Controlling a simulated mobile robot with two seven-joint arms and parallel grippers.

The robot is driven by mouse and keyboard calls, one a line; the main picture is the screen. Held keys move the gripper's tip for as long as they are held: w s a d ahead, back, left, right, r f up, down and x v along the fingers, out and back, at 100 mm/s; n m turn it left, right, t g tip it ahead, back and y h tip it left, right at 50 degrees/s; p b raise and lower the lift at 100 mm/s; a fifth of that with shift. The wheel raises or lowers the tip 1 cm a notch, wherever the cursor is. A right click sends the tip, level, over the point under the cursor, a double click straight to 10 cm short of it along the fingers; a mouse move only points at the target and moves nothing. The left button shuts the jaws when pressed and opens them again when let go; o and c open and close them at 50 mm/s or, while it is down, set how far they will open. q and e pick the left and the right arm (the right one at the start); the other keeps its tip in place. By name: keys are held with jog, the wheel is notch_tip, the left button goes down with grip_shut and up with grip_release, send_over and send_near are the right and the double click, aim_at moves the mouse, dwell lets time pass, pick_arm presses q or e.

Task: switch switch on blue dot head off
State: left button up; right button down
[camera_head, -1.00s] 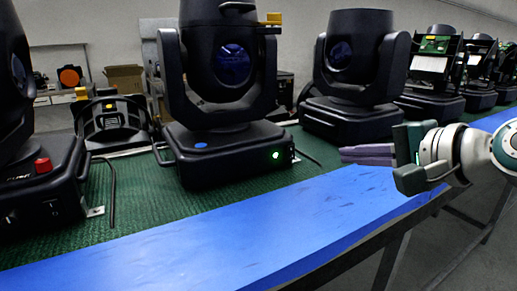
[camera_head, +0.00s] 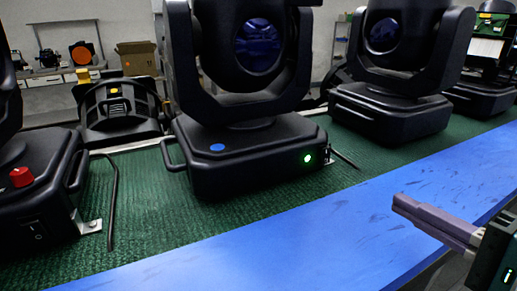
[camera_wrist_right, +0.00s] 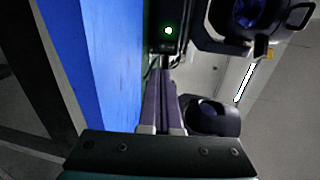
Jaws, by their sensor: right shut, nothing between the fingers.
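The moving head with the blue dot (camera_head: 217,148) stands on the green mat in the middle of the head view, its black base (camera_head: 255,160) facing me. A small lit green switch (camera_head: 307,159) is on the right part of the base's front. The green light also shows at the top of the right wrist view (camera_wrist_right: 168,30). My right gripper (camera_head: 400,205) is at the lower right of the head view, shut and empty, over the blue edge strip and apart from the switch. My left gripper is not in view.
Another head (camera_head: 390,105) stands to the right. A dark cable (camera_head: 113,200) lies on the green mat (camera_head: 150,215). The blue strip (camera_head: 300,240) along the front is clear.

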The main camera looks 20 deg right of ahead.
aim_at(335, 188)
jog(key=shift+s, duration=0.1)
jog(key=shift+w, duration=0.3)
jog(key=w, duration=0.4)
jog(key=w+f+b, duration=0.1)
jog(key=w, duration=0.3)
jog(key=w+a, duration=0.1)
jog(key=w, duration=0.3)
jog(key=shift+f, duration=0.4)
jog(key=shift+w+b, duration=0.3)
jog(key=shift+w, duration=0.4)
jog(key=shift+f, duration=0.1)
